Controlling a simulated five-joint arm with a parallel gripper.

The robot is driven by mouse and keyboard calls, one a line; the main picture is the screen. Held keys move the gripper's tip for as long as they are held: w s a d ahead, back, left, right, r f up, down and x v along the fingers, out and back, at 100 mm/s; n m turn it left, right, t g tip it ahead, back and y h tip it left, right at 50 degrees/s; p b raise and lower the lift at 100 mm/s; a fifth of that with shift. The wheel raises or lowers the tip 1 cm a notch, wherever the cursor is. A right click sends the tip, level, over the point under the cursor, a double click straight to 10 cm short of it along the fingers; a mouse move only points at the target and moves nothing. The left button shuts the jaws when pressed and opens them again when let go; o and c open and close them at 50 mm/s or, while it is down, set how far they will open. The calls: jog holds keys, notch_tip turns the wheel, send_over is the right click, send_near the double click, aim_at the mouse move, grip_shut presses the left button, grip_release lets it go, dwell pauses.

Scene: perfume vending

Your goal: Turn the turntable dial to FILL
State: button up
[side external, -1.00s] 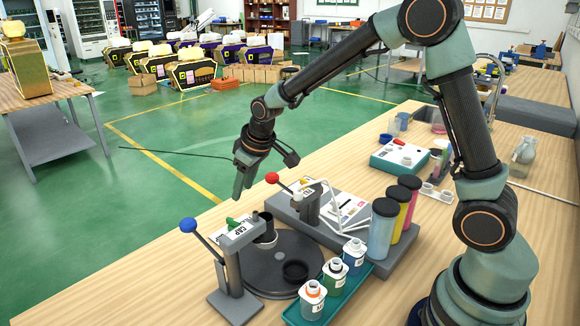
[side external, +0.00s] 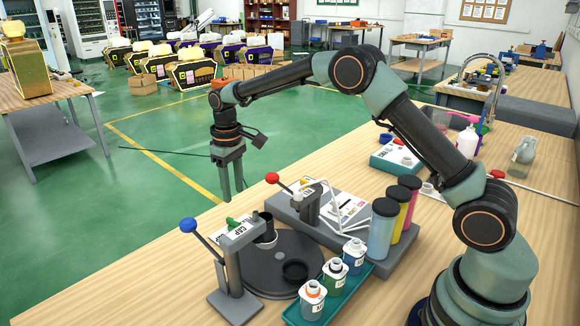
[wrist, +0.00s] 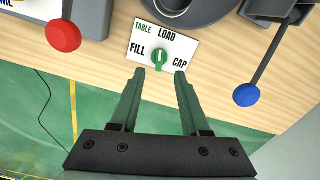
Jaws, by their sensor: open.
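The green dial (wrist: 159,60) sits on a white plate (wrist: 181,47) marked TABLE, with FILL on the left, LOAD at the top and CAP on the right. Its white mark points up toward LOAD. My gripper (wrist: 159,72) is open and empty, with a fingertip on either side of the dial's line in the wrist view. In the side view my gripper (side external: 233,192) points down above the table's far edge, apart from the green dial (side external: 232,222). The dark turntable (side external: 300,245) lies beside the dial; the cap press partly hides the plate.
A press with a blue ball lever (side external: 188,225) stands left of the turntable; a red ball lever (side external: 272,178) stands behind it. A teal tray (side external: 348,290) of small bottles and several coloured cylinders are at the right. Green floor is open beyond the table edge.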

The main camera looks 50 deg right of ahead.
aim_at(237, 221)
notch_tip(237, 221, down, 9)
jog(key=shift+f, duration=0.1)
dwell(0.4)
grip_shut()
